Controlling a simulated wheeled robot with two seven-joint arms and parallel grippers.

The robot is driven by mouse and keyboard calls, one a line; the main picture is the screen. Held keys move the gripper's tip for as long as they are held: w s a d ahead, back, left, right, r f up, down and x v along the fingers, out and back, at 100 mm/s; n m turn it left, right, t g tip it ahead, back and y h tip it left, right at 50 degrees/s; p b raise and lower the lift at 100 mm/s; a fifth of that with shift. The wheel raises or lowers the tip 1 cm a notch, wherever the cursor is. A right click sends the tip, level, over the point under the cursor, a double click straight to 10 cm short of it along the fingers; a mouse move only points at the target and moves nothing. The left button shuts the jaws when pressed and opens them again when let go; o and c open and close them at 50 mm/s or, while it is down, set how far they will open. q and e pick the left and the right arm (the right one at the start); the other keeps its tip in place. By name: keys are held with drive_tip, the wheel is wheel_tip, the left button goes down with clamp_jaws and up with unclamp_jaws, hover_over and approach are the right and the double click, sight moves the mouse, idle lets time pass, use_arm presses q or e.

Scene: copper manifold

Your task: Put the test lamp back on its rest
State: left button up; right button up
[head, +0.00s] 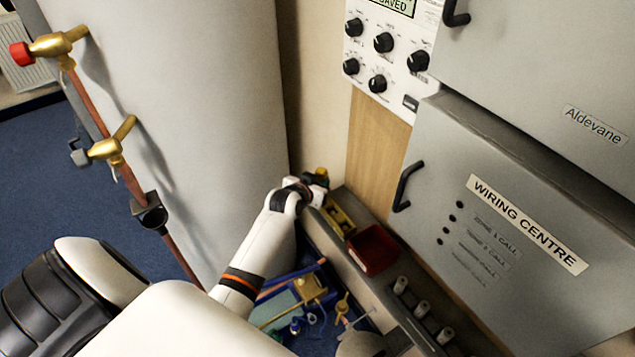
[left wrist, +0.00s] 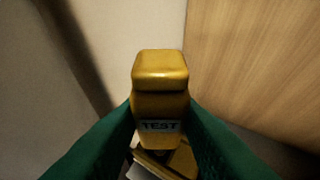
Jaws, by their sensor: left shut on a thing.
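The test lamp (left wrist: 160,100) is a yellow block with a dark TEST label, upright in the middle of the left wrist view. My left gripper (left wrist: 160,125) is shut on it, with a green finger on each side. In the head view my left gripper (head: 319,182) is at the far left end of the shelf, and only a bit of the lamp shows there. A yellow holder (head: 338,216), which looks like the rest, sits on the shelf just below the gripper. A yellow piece shows under the lamp in the wrist view (left wrist: 175,160); contact is hard to tell.
The grey wiring centre cabinet (head: 520,250) is to the right. A large grey cylinder (head: 190,110) and copper pipe (head: 92,115) are left. Tools (head: 310,290) lie below.

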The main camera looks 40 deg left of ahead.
use_arm(q)
drive_tip(key=shift+f+b, duration=0.7)
drive_tip(key=shift+f, duration=0.35)
drive_tip(key=o, duration=1.1)
drive_tip(key=shift+s, duration=0.15)
drive_tip(key=v, duration=1.2)
